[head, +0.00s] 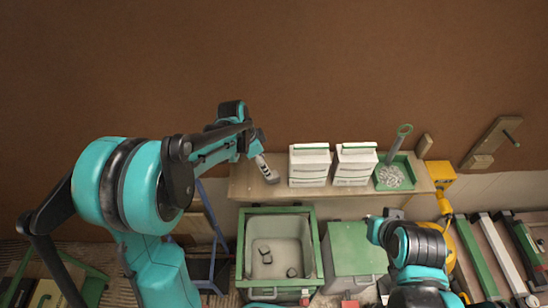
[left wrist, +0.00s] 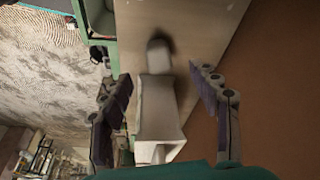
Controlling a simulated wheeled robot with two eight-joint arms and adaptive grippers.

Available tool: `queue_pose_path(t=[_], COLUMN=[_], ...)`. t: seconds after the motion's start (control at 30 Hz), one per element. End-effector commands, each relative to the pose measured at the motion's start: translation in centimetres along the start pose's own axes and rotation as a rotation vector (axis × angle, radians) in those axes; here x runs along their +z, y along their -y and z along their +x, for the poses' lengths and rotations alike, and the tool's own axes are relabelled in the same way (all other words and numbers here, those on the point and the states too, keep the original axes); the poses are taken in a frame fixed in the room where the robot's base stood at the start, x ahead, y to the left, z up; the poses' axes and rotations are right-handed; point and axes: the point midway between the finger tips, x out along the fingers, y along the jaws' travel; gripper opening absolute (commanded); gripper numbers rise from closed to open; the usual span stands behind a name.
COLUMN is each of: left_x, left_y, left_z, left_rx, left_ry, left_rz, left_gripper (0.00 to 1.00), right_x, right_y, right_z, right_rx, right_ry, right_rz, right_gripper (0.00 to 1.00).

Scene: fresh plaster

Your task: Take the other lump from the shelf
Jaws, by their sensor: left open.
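My left gripper (head: 265,165) is over the left end of the wooden shelf (head: 245,187). In the left wrist view its two fingers (left wrist: 165,92) are spread apart. A pale grey piece (left wrist: 156,108) lies between them, with a gap on both sides. Its far end is narrower and rounded, with a dark shadow at the shelf surface; I cannot tell whether this is one lump or two parts. Two small greyish lumps (head: 264,254) (head: 291,272) lie in the green-rimmed tub (head: 240,245) below the shelf. My right gripper (head: 376,228) is near the green box; its fingers are not clear.
Two white packages (head: 309,165) (head: 354,164) stand mid-shelf. A green tray (head: 393,176) with pale bits and a green-handled tool (head: 399,140) are to their right. A green-topped box (head: 352,248) stands beside the tub. The brown wall rises close behind the shelf.

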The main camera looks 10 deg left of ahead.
Motion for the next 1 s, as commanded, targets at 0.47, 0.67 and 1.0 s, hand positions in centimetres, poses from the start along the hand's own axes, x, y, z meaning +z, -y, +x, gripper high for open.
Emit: queue_pose_path(t=[0.47, 0.67, 1.0], left_x=[-0.2, -0.2, -0.2], left_y=[-0.1, -0.1, -0.1], left_z=[5.8, 7.9, 8.0], left_rx=[0.010, 0.009, 0.008], left_ry=[0.000, 0.000, 0.000], left_rz=[0.021, 0.019, 0.019], left_gripper=[0.61, 0.61, 0.35], right_x=[0.4, 0.5, 0.5], right_y=[0.0, 0.0, 0.0], right_z=[0.5, 0.7, 0.6], right_rx=[0.000, 0.000, 0.000], right_ry=[0.000, 0.000, 0.000], right_rz=[0.000, 0.000, 0.000], right_gripper=[0.00, 0.00, 0.00])
